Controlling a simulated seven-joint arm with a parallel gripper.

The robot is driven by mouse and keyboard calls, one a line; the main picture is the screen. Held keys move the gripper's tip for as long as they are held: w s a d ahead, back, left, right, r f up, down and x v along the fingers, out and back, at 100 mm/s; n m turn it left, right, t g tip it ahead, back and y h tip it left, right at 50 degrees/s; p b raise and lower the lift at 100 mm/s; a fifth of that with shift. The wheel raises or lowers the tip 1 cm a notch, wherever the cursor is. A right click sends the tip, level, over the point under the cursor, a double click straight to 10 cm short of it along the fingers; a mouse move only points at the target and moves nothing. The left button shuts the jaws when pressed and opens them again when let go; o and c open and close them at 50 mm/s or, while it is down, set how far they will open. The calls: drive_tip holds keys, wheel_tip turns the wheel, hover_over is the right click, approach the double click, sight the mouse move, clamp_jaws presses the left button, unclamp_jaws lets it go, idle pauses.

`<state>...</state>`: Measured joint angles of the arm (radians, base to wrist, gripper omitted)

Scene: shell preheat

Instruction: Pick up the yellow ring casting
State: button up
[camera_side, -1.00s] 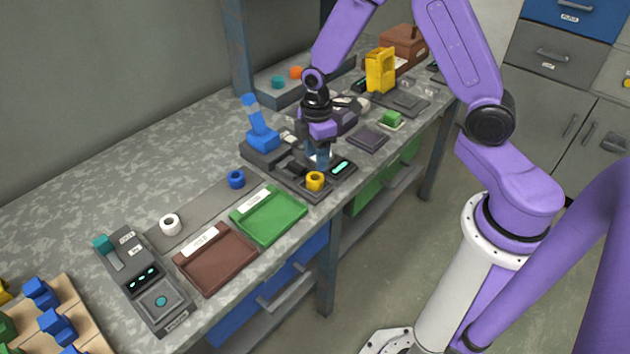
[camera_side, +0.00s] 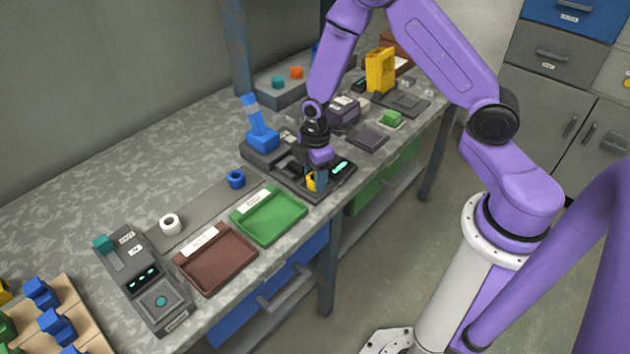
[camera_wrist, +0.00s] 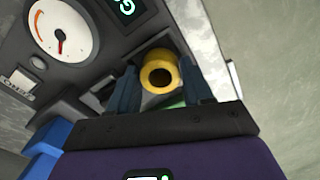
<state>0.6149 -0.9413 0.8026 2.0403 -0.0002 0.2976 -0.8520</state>
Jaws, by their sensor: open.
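The yellow ring casting (camera_side: 311,181) sits on the dark device with a lit green display (camera_side: 341,166), partly hidden by my gripper in the side view. In the wrist view the yellow ring casting (camera_wrist: 159,71) shows its round hole and lies between the two blue fingers. My gripper (camera_side: 316,182) points down at the ring; in the wrist view my gripper (camera_wrist: 162,88) is open, with one finger on each side of the ring. I cannot tell whether either finger touches it.
A blue ring (camera_side: 236,179) and a white ring (camera_side: 170,224) stand on a grey strip to the left. A green tray (camera_side: 268,240) and a brown tray (camera_side: 247,270) lie near the bench's front edge. A blue lever (camera_side: 256,118) rises behind the device.

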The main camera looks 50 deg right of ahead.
drive_tip(key=c, duration=0.7)
drive_tip(key=shift+c, duration=0.2)
drive_tip(key=shift+r, duration=0.1)
drive_tip(key=shift+r, duration=0.3)
wheel_tip(320, 180, up, 3)
drive_tip(key=shift+s+f, duration=0.1)
drive_tip(key=s+r, duration=0.9)
drive_tip(key=s, duration=0.4)
drive_tip(key=shift+s+d+r, duration=0.2)
drive_tip(key=shift+s+d, duration=0.15)
drive_tip(key=shift+d, duration=0.1)
